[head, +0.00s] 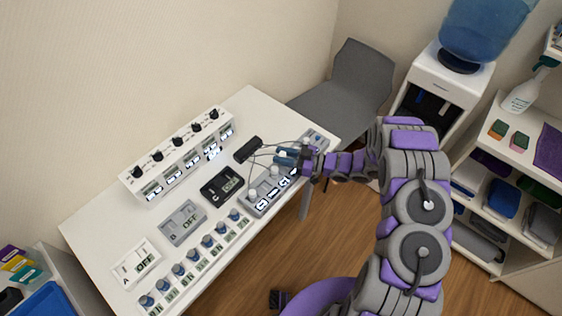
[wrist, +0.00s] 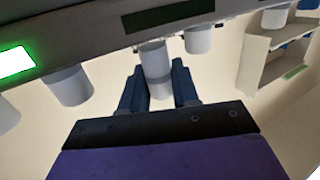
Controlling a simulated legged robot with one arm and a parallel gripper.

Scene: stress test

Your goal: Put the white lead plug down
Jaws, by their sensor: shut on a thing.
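My gripper (wrist: 157,82) is shut on a white lead plug (wrist: 155,58), a short white cylinder between the blue fingers. The plug touches or nearly touches the grey panel (wrist: 90,32); I cannot tell whether it is seated there. Other white cylinders stand along the same panel, one left of my fingers (wrist: 68,88) and one close on the right (wrist: 198,40). In the head view my gripper (head: 290,157) is over the grey unit with lit displays (head: 262,208) at the table's right edge; the held plug is mostly hidden there.
Thin leads run from a black block (head: 248,150) to the grey unit. The white table (head: 85,232) also holds a white unit with black knobs (head: 180,150), a black box (head: 222,186), a grey box (head: 182,223) and a row of blue knobs. A grey chair (head: 350,85) stands behind.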

